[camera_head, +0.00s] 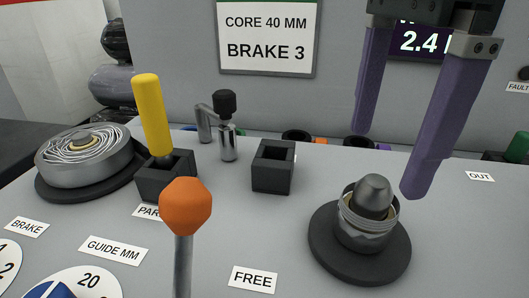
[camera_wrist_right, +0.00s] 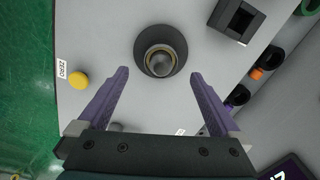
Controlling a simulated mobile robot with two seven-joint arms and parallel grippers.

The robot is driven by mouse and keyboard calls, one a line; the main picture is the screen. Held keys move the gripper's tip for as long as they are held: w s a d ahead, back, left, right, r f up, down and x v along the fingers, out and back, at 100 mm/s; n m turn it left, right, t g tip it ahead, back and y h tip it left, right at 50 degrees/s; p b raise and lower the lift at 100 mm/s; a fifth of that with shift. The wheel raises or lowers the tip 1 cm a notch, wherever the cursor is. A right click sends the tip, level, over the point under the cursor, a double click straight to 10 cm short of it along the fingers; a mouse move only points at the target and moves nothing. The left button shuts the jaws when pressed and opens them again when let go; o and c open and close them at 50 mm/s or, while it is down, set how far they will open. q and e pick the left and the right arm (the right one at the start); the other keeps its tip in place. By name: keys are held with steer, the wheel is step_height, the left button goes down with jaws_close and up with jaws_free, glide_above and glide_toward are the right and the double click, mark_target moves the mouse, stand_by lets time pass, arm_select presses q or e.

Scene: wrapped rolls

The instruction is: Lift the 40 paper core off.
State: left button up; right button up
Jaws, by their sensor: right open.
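A spindle (camera_head: 373,190) with a grey domed tip stands on a round black base (camera_head: 335,262) at the right of the bench in the head view. A short ringed sleeve (camera_head: 368,217) sits around it; I cannot tell for sure whether this is the 40 paper core. In the right wrist view the spindle (camera_wrist_right: 160,64) shows from above with a thin tan ring around its tip. My right gripper (camera_head: 388,163) is open and empty, its purple fingers above the spindle and touching nothing. My left gripper is not in view.
A wrapped roll (camera_head: 55,165) lies on a disc at the left. A yellow-handled tool (camera_head: 152,110) stands in a black holder, near an empty square holder (camera_head: 273,178). An orange-knobbed lever (camera_head: 186,205) rises in front. A sign (camera_head: 267,40) reads CORE 40 MM, BRAKE 3.

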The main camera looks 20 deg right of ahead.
mark_target(368, 209)
steer(key=f, duration=0.4)
steer(key=shift+s+f, duration=0.25)
steer(key=f, duration=0.5)
steer(key=shift+w+d+f, duration=0.15)
steer(key=shift+w+d, duration=0.1)
steer(key=shift+d, duration=0.05)
steer(key=shift+c, duration=0.2)
steer(key=c, duration=1.4)
steer(key=shift+c, duration=0.2)
steer(key=shift+r, duration=0.2)
